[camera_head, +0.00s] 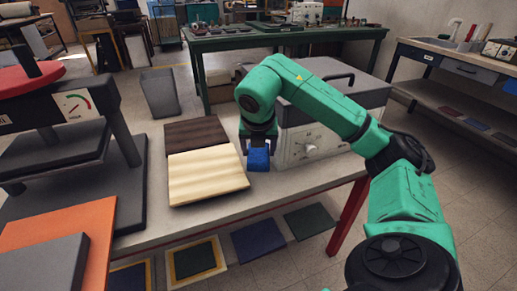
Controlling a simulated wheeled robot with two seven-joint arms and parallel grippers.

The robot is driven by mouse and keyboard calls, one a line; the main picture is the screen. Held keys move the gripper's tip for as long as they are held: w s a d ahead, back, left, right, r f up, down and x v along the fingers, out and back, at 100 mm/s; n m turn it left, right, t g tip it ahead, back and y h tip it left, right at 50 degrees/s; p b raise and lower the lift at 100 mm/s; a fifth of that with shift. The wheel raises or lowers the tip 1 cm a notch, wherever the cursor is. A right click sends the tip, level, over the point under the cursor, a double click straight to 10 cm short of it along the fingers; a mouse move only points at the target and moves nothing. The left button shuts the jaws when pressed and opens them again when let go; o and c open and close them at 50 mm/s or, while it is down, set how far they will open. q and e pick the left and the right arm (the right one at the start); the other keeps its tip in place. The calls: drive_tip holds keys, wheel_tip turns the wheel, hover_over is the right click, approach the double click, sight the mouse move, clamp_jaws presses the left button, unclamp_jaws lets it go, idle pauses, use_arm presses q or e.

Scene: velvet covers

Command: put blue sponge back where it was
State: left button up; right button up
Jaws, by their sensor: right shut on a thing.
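The blue sponge (259,159) is a small blue block near the middle of the camera_head view. My right gripper (258,146) points down and is shut on it, just right of a pale cream board (207,174). The sponge's upper part is hidden by the gripper. I cannot tell whether its underside touches the table (280,182). My left gripper is not in view.
A dark brown board (195,134) lies behind the cream one. A grey box-like machine (312,140) stands right of the gripper. A strip of table along the front is clear.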

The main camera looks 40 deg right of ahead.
sight(258, 160)
drive_tip(key=shift+f, duration=0.45)
drive_tip(key=o, duration=1.1)
drive_tip(key=shift+c, duration=0.2)
drive_tip(key=shift+o, duration=0.9)
drive_tip(key=shift+r, duration=0.4)
drive_tip(key=p+v, duration=0.3)
drive_tip(key=v, duration=0.5)
drive_tip(key=shift+w+r+p, duration=0.1)
drive_tip(key=shift+r+p, duration=0.2)
use_arm(q)
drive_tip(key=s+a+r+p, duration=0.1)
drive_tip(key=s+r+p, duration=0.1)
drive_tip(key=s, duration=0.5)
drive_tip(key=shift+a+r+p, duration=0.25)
drive_tip(key=shift+p, duration=0.25)
use_arm(e)
drive_tip(key=v, duration=0.4)
